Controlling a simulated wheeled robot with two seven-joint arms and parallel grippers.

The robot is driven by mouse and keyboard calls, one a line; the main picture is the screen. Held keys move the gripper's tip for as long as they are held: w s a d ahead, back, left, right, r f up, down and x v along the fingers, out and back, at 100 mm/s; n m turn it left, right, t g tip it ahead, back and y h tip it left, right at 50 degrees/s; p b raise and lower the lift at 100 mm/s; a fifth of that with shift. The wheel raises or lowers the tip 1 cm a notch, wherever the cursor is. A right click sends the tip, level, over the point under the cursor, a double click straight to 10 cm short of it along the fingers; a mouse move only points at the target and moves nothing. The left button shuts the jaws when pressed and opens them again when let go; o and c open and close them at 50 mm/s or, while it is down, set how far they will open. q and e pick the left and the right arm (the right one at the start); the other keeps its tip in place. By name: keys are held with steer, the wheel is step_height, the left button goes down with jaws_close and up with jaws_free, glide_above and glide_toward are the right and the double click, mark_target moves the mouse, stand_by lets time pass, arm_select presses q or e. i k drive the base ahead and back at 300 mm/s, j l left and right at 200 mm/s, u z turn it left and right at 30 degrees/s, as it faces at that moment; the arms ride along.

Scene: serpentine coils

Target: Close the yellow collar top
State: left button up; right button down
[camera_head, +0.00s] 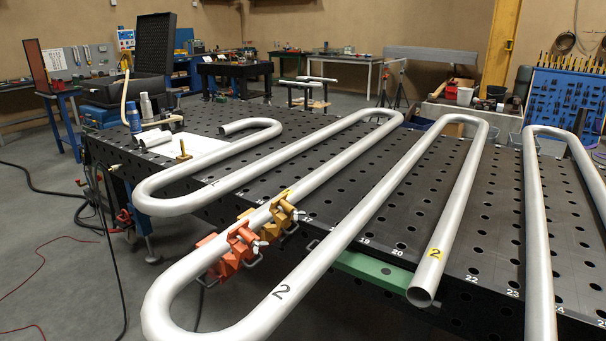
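A yellow collar (282,214) sits on the long grey serpentine pipe (335,160), near the table's front edge. Its upper part shows on top of the pipe, with a small metal handle at its lower right. I cannot tell from this view whether its top is open or closed. An orange collar (240,246) sits beside it on the same pipe, lower left, with orange blocks and a metal handle. Neither of my grippers is in view.
A green bar (375,268) lies under the pipes. A blue bottle (133,117) stands at the far left. Cables lie on the left floor.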

mark_target(282, 221)
steer(key=z, duration=1.55)
steer(key=k+j, duration=0.1)
steer(key=j, duration=1.35)
